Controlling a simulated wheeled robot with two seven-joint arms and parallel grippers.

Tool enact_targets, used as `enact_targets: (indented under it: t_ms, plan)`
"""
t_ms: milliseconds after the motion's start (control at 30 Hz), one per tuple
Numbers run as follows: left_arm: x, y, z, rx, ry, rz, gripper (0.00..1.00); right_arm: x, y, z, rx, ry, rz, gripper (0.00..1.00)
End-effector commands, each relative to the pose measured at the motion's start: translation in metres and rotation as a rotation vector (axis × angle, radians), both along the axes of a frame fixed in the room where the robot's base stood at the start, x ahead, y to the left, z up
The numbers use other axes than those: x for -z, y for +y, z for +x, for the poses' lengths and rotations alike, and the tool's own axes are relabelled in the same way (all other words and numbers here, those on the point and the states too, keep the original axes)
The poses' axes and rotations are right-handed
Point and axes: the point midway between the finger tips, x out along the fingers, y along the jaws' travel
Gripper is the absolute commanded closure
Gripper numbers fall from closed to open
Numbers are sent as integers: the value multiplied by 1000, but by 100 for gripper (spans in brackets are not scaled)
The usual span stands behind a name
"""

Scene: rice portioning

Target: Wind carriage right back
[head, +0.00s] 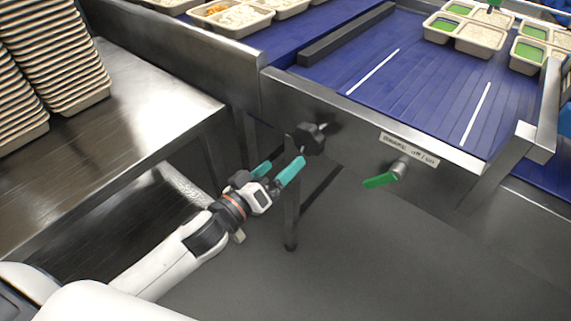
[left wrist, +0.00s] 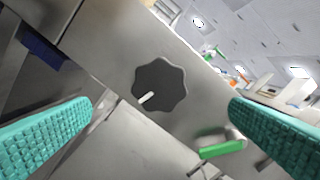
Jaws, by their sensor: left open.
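A black lobed knob (head: 309,138) sits on the steel front panel below the blue conveyor in the head view. It has a white pointer mark and shows face-on in the left wrist view (left wrist: 160,84). My left gripper (head: 276,172) is open and empty, with teal fingers, just in front of and below the knob. In the left wrist view the knob is between the two fingers (left wrist: 165,125) but apart from them. A green-handled lever (head: 380,180) is on the panel to the right of the knob, under a printed label (head: 408,150). My right gripper is not in view.
The blue conveyor (head: 420,75) has white lines and a dark bar (head: 345,35) across it. Portioned trays (head: 480,38) stand at its far right. A steel table (head: 130,100) with stacked trays (head: 60,60) is at left. Floor below the panel is clear except for a leg.

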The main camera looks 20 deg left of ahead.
Motion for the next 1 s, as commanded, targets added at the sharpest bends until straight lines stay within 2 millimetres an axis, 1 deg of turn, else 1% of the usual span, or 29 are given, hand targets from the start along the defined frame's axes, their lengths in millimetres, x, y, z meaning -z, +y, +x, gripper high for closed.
enact_targets:
  t_ms: [267, 400, 500, 667, 900, 933, 1000]
  plan:
    - [-2, -18, 52, -1, -5, 2, 0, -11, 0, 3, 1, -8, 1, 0]
    - [-3, -27, 76, -3, 0, -2, 0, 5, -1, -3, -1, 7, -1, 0]
    - [-2, -31, 88, -3, 0, -1, 0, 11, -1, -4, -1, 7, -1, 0]
    - [-1, -35, 96, -1, 0, 1, 0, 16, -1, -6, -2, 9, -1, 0]
    - [0, -35, 97, -2, 1, 2, 0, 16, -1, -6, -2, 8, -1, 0]
    - [0, -35, 97, -2, 1, 2, 3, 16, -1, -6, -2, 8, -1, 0]
    - [0, -35, 97, -2, 1, 2, 15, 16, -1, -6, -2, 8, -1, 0]
